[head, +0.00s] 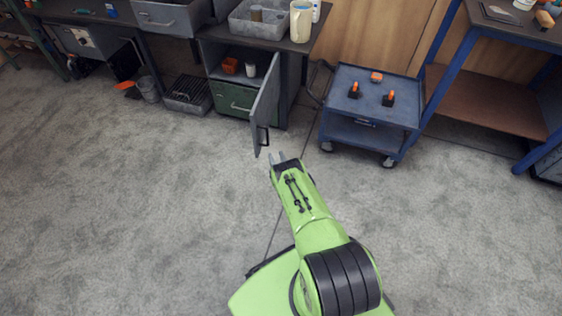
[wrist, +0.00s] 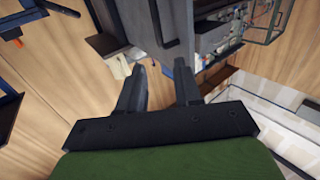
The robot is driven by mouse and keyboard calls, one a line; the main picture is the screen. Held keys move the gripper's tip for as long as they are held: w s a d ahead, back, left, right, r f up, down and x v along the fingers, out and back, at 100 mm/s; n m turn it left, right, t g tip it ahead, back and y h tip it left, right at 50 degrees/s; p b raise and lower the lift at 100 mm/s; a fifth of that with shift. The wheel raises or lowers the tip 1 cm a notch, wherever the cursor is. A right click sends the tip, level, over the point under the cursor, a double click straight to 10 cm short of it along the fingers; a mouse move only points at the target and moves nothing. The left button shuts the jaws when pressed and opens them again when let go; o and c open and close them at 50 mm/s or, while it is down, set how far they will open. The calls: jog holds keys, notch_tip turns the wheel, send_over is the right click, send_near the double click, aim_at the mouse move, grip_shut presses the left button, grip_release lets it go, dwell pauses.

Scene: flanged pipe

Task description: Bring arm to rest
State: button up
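My gripper (head: 278,157) is at the end of my green arm, which reaches out over the open floor in the head view. In the wrist view my gripper (wrist: 162,88) shows two dark fingers standing apart with nothing between them. It looks open and empty. In the head view the fingertips are close to the open grey cabinet door (head: 264,103). I cannot tell whether they touch it.
The workbench (head: 230,33) with the open cabinet stands at the back. A blue cart (head: 370,95) with small orange and black items is to the right. A blue-framed table (head: 490,95) stands far right. A crate (head: 188,97) sits on the floor. The grey floor (head: 120,220) is clear at left.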

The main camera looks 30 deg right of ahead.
jog(key=shift+s+a+f, duration=0.1)
jog(key=shift+s, duration=0.35)
